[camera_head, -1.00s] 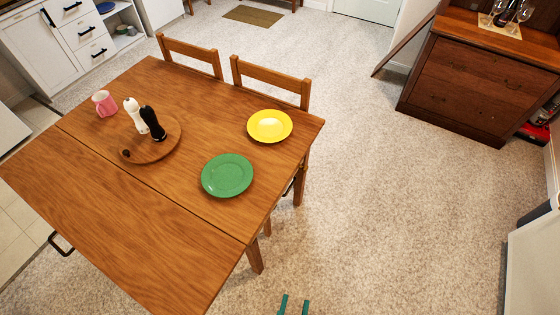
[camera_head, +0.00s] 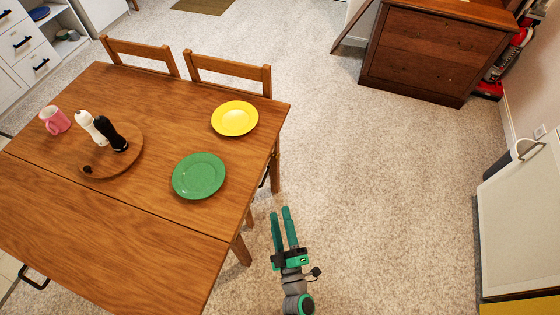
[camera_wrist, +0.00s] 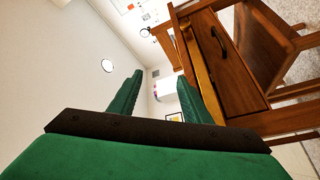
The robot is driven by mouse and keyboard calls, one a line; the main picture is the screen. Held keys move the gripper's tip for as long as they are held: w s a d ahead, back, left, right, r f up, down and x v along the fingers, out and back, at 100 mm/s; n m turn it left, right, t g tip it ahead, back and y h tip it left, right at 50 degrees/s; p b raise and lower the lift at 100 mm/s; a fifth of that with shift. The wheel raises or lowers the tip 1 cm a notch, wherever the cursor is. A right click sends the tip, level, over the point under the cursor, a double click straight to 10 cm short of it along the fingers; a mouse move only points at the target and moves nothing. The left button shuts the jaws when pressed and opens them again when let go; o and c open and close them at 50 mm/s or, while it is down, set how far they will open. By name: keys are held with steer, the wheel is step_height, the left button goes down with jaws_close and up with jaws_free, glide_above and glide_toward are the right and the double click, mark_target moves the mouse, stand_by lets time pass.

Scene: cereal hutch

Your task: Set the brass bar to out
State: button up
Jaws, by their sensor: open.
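I cannot make out a brass bar in either view. My gripper (camera_head: 281,211) is open and empty over the carpet, to the right of the wooden table (camera_head: 130,235) in the head view. In the wrist view its two green fingers (camera_wrist: 159,78) stand apart with nothing between them. That view is tilted and looks up past the table's underside, with a wooden drawer front (camera_wrist: 222,65) and its dark handle on the right.
The table holds a green plate (camera_head: 198,176), a yellow plate (camera_head: 235,118), a pink mug (camera_head: 55,120) and a round board (camera_head: 127,160) with two mills. Two chairs stand behind it. A pale cabinet (camera_head: 522,225) stands at right and a brown chest (camera_head: 430,50) behind. Carpet between is clear.

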steer(key=w+d+f+n+g+y, duration=0.25)
steer(key=w+n, duration=0.25)
steer(key=w, duration=0.3)
steer(key=w+d+f+n+g+y, duration=0.15)
steer(key=w+f+n, duration=0.25)
steer(key=w, duration=0.4)
steer(key=x, duration=1)
steer(key=shift+w+r+t, duration=0.3)
steer(key=shift+w+r, duration=0.1)
steer(key=shift+w, duration=0.05)
steer(key=shift+c, duration=0.6)
steer(key=shift+d, duration=0.1)
jaws_close()
